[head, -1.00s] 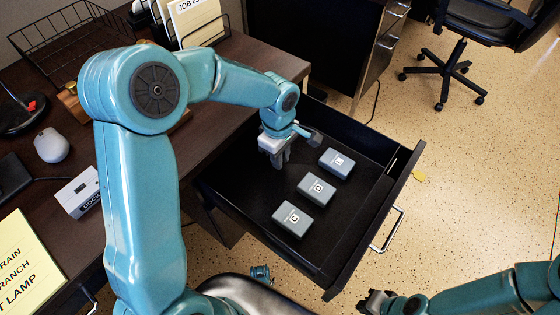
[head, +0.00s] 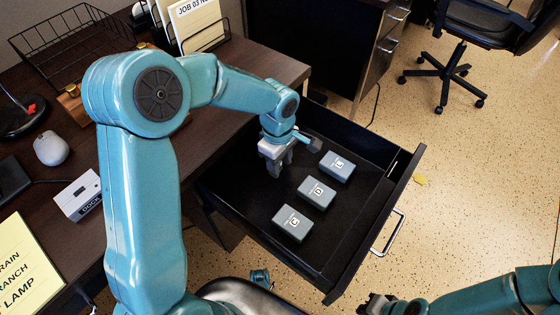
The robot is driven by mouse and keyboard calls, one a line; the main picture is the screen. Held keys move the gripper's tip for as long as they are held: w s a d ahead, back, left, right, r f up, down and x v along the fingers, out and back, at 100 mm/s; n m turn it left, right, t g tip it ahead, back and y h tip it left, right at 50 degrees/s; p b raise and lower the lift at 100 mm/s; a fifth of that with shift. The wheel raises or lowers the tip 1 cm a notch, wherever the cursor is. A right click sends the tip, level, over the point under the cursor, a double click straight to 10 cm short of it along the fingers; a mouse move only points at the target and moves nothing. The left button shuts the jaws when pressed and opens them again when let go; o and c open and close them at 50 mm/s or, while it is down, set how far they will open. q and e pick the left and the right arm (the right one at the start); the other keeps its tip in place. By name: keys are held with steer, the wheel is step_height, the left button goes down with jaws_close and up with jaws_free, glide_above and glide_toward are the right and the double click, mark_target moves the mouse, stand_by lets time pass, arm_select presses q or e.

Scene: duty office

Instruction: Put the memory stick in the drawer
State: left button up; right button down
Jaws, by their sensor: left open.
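The drawer (head: 345,277) of the dark desk is pulled open. My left gripper (head: 277,168) points down over the inside of the drawer, near its back left, beside the boxes. Its fingers are open. I cannot make out a memory stick in the drawer or on the desk; anything small right under the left gripper is hidden. My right gripper (head: 376,303) is low at the bottom edge, outside the drawer and above the floor; its fingers are too dark and small to read.
Three grey lettered boxes (head: 316,193) stand in a row in the drawer. A white dock box (head: 78,195), a mouse (head: 51,147), a yellow sheet (head: 22,270) and a wire tray (head: 70,45) are on the desk. An office chair (head: 460,60) stands at the back right.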

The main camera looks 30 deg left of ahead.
arm_select(q)
step_height(320, 180, up, 12)
steer(key=p, duration=0.3)
steer(key=shift+a+f, duration=0.15)
steer(key=shift+a, duration=0.05)
steer(key=shift+s, duration=0.1)
